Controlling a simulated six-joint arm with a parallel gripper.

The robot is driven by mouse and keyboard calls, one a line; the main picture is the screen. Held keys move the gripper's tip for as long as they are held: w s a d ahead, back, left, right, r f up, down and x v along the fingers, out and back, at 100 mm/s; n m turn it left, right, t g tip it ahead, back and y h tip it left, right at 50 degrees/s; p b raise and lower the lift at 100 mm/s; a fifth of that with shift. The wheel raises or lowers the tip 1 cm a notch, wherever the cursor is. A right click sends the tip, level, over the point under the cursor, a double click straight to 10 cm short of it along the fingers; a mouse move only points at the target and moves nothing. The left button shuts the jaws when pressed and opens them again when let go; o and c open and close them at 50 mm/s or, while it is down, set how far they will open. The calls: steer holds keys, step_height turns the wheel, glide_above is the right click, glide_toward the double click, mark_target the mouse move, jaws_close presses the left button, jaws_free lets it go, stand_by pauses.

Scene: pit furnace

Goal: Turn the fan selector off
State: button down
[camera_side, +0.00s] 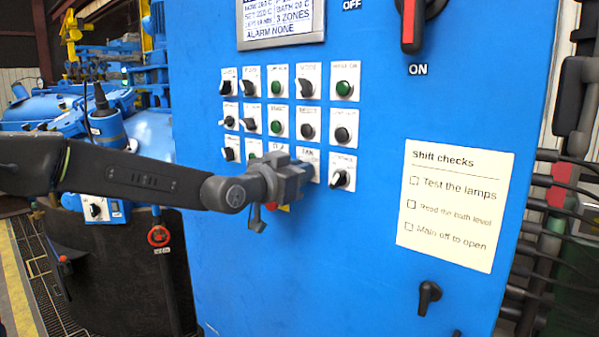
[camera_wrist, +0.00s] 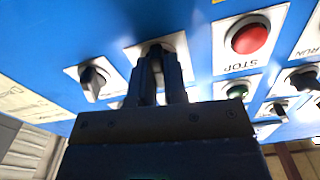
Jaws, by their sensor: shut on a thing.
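The fan selector's white plate (camera_side: 309,157) shows in the side view in the bottom row of the blue panel, with part of its "FAN" label visible. My gripper (camera_side: 297,175) is at this plate and hides most of the selector. In the wrist view my gripper's two dark fingers (camera_wrist: 160,68) reach the fan selector (camera_wrist: 157,46) and are shut on its dark knob. The fingers cover most of the knob, so I cannot tell which position it points to.
The red STOP button (camera_wrist: 249,38) is close beside the fan selector. Another black selector (camera_wrist: 94,80) sits on its other side. Several knobs and green buttons (camera_side: 278,127) fill the rows above. A paper checklist (camera_side: 456,205) and red-handled main switch (camera_side: 410,25) are further right.

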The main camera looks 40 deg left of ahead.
steer(key=shift+a+n, duration=0.15)
steer(key=shift+n, duration=3.55)
steer(key=c, duration=1.2)
jaws_free()
steer(key=shift+o, duration=0.2)
steer(key=s, duration=1.4)
steer(key=shift+w, duration=0.1)
